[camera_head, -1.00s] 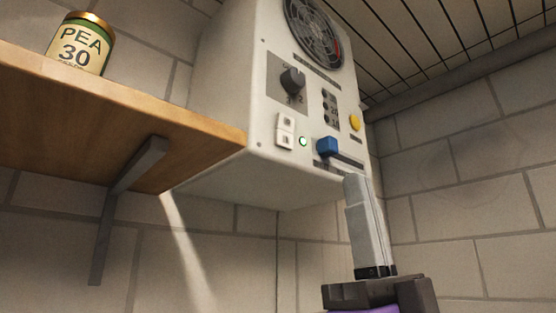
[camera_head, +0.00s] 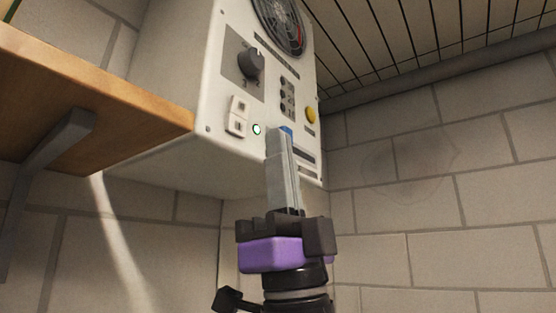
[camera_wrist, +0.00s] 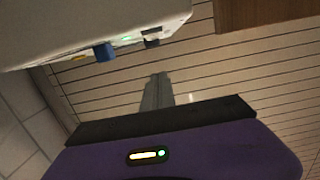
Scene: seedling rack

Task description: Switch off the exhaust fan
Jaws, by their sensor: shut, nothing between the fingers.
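The exhaust fan unit (camera_head: 160,125) is a white box on the wall, with a round fan grille (camera_head: 280,22) at its top. Its panel has a dark rotary knob (camera_head: 250,66), a pair of white rocker switches (camera_head: 238,115), a lit green lamp (camera_head: 257,129), a yellow button (camera_head: 310,115) and a blue slider handle (camera_head: 287,130). My gripper (camera_head: 279,135) is shut and empty, pointing up in front of the panel's lower part, and hides most of the blue handle. In the wrist view the blue handle (camera_wrist: 104,52) and the fingertips (camera_wrist: 158,78) are apart.
A wooden shelf (camera_head: 110,90) on a grey bracket (camera_head: 45,150) juts out left of the unit, close to its side. A block wall (camera_head: 420,190) is at right and behind, and a slatted ceiling (camera_head: 400,35) is above. The space right of the unit is free.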

